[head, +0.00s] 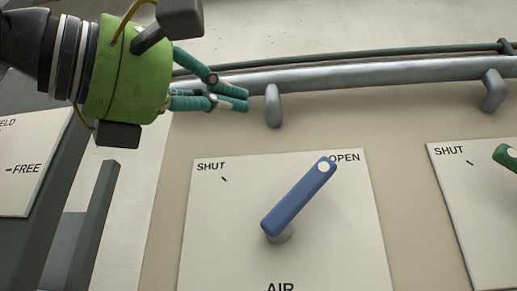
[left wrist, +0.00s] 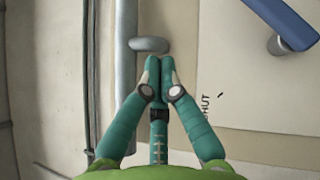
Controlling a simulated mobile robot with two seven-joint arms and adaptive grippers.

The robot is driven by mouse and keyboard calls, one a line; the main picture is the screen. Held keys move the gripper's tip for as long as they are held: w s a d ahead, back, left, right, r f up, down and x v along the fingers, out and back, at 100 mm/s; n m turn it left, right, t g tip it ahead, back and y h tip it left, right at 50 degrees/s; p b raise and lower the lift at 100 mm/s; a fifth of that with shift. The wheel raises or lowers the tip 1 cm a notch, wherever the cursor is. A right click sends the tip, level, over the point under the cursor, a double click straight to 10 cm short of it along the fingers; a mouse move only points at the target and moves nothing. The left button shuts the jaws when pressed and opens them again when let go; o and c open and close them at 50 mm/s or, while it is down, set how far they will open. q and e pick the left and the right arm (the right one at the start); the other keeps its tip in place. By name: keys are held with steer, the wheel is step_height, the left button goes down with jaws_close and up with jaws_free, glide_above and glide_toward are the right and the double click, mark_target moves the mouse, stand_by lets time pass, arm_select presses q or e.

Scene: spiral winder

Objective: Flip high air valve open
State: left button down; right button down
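The air valve is a blue lever (head: 298,198) on a pale plate (head: 225,245) marked SHUT at the left, OPEN at the right and AIR below. The lever tilts up and right, its white-dotted end at the OPEN label, partly covering that mark. Its lower end sits on a round pivot. It also shows at the top right of the left wrist view (left wrist: 286,22), cut off by the edge. My left gripper (head: 246,98) is above and left of the lever, apart from it. In the left wrist view its teal fingertips (left wrist: 160,63) are together, with nothing seen between them.
A grey rail (head: 365,74) runs across above the plate, with a bracket (head: 273,106) just right of my left fingertips. A second plate (head: 480,215) with a green lever (head: 506,156) is at the right. A plate marked FREE (head: 22,190) is at the left.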

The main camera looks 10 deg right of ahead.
arm_select(q)
steer(key=s+a+r, duration=0.2)
steer(key=s+a, duration=0.1)
steer(key=shift+r, duration=0.2)
steer(key=shift+w+a, duration=0.1)
stand_by(0.5)
